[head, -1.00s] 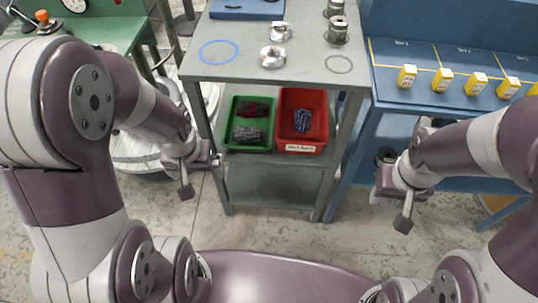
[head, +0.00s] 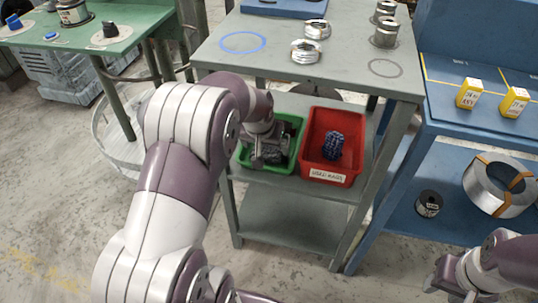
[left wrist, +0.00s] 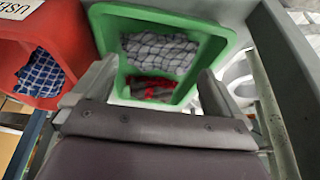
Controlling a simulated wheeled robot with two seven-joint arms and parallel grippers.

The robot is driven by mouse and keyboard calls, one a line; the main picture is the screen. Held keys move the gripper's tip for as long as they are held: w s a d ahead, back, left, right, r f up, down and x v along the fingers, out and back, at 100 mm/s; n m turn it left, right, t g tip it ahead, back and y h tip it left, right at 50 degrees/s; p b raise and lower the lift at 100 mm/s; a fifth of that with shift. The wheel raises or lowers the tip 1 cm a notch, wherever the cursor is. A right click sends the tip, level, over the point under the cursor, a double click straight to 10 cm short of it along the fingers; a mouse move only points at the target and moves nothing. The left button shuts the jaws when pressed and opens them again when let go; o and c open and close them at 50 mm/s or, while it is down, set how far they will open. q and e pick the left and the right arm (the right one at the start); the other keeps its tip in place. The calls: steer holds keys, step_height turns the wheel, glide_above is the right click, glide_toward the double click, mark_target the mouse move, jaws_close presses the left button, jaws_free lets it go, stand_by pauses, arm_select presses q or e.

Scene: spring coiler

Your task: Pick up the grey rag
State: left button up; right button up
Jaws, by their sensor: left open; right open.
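The grey checked rag (left wrist: 160,50) lies crumpled in the green bin (left wrist: 117,18). In the head view the green bin (head: 292,121) stands on the grey stand's middle shelf, and my left gripper partly covers the rag (head: 277,158). A dark red rag (left wrist: 150,90) lies beside the grey rag. My left gripper (head: 262,158) is open and empty at the green bin; its fingers in the left wrist view (left wrist: 150,88) are spread across the bin opening. I cannot tell their exact height over the rag. My right gripper (head: 445,285) is open at the lower right, away from the bins.
A red bin (head: 352,117) labelled for used rags, with a blue checked rag (head: 333,146) in it, stands right beside the green bin. The stand's top (head: 345,72) with metal parts overhangs the shelf. A blue bench (head: 460,130) is at right, a green table (head: 75,40) at left.

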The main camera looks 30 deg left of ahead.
mark_target(268, 149)
arm_select(q)
steer(key=b+x, duration=0.1)
steer(key=x, duration=0.2)
steer(key=b+x, duration=0.1)
steer(key=x, duration=0.1)
steer(key=shift+w+f+b, duration=0.1)
steer(key=shift+w+b, duration=0.2)
steer(key=shift+w, duration=0.05)
steer(key=c, duration=0.8)
steer(key=shift+o, duration=0.2)
